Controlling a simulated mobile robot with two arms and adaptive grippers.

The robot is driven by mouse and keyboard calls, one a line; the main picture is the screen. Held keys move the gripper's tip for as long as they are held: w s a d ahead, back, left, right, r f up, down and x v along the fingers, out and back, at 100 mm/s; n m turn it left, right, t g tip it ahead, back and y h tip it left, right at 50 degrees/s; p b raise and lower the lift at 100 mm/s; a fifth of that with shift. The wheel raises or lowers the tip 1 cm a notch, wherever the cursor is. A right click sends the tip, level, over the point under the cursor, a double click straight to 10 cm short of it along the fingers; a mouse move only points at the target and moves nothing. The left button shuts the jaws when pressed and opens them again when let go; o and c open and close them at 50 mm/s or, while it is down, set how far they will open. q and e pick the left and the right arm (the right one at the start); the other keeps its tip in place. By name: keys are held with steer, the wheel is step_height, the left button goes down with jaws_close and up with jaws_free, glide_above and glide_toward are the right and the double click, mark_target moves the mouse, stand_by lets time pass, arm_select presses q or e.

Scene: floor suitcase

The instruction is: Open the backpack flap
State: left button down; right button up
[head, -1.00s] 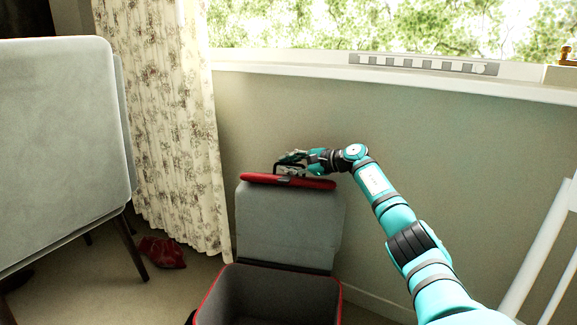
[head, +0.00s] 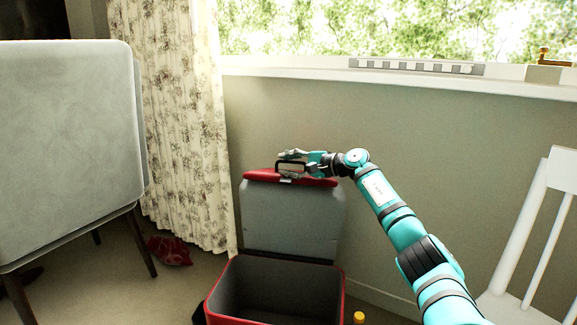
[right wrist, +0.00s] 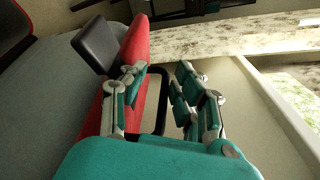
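The red and grey backpack (head: 208,304) stands on the floor as an open box with a dark, empty-looking inside. Its grey flap (head: 290,218) is raised upright at the back, with a red top edge (head: 262,176). A black handle loop (head: 279,168) sits on that edge. My right gripper (head: 292,158) is at the handle. In the right wrist view its fingers (right wrist: 160,72) are apart, with the handle loop (right wrist: 161,92) between them and the left finger beside the red edge (right wrist: 132,48). Contact is unclear. My left gripper is out of view.
A white chair (head: 533,230) stands at the right. A pale grey panel-like piece of furniture (head: 65,145) on dark legs is at the left. A red item (head: 168,250) lies below the curtain (head: 180,120). A yellow object (head: 359,317) is right of the backpack. The wall is close behind.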

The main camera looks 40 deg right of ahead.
steer(key=shift+s+d, duration=0.25)
steer(key=shift+s, duration=0.25)
steer(key=v, duration=1.1)
steer(key=shift+r, duration=0.1)
